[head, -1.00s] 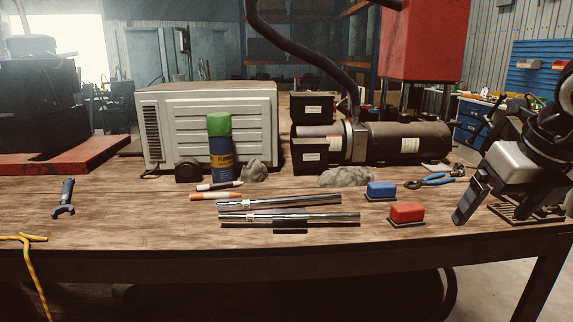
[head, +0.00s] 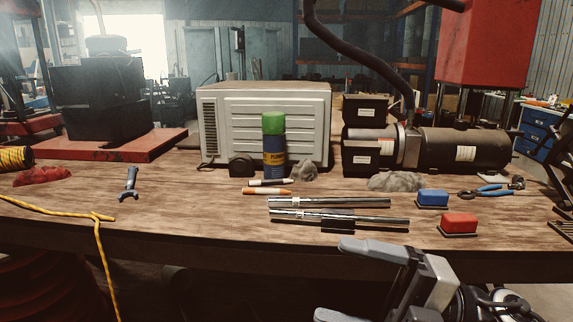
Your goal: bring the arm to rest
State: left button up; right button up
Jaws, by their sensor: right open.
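My right gripper (head: 345,280) is low in the head view, in front of the table's front edge. Its two grey fingers point left and stand apart, with nothing between them. The wooden workbench (head: 200,215) lies behind it. Two shiny metal tubes (head: 330,203) lie side by side on the bench above the gripper, apart from it. A red block (head: 459,223) and a blue block (head: 432,198) sit on dark bases to the right of the tubes. My left gripper is not in view.
A spray can with a green cap (head: 273,145) stands before a white metal box (head: 315,120). A black motor unit (head: 465,150) stands at the right. Blue pliers (head: 490,190), a wrench (head: 129,184) and a yellow cord (head: 60,210) lie on the bench. The left front is mostly clear.

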jog(key=w+d+f+m+t+h, duration=0.25)
jog(key=f+m+t+h, duration=0.4)
jog(key=m, duration=0.55)
jog(key=w+d+f+m+t+h, duration=0.1)
jog(key=d+f+m+t+h, duration=0.2)
jog(key=f+m+t+h, duration=0.45)
jog(key=s+f+m+g+h, duration=0.1)
jog(key=s+f+m+g, duration=0.2)
jog(key=s+f+m, duration=0.2)
jog(key=s+f+m+g+h, duration=0.1)
jog(key=s+f+m+g, duration=0.2)
jog(key=f, duration=0.9)
jog(key=s+m, duration=0.3)
jog(key=m, duration=0.1)
jog(key=shift+s+d+g+h+p, duration=0.2)
jog(key=shift+d+g+h+p, duration=0.1)
jog(key=shift+h, duration=0.1)
